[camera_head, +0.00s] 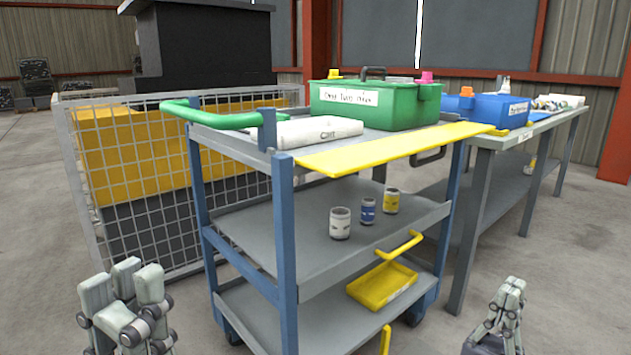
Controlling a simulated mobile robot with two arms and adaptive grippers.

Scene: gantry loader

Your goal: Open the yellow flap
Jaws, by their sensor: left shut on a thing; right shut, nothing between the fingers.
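The yellow flap (390,150) is a long flat panel at the front edge of the cart's top shelf. It lies about level, and its right end reaches to the grey table. My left gripper (125,290) is at the lower left, in front of the cart and well away from the flap. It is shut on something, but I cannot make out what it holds. My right gripper (512,290) is at the lower right, shut and empty, below and apart from the flap.
The blue-framed cart (285,240) has a green handle (210,115) and carries a green toolbox (375,105), a white roll (318,132) and several cans. A yellow tray (380,287) is on its bottom shelf. A wire cage (75,190) stands left, a table (485,142) right.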

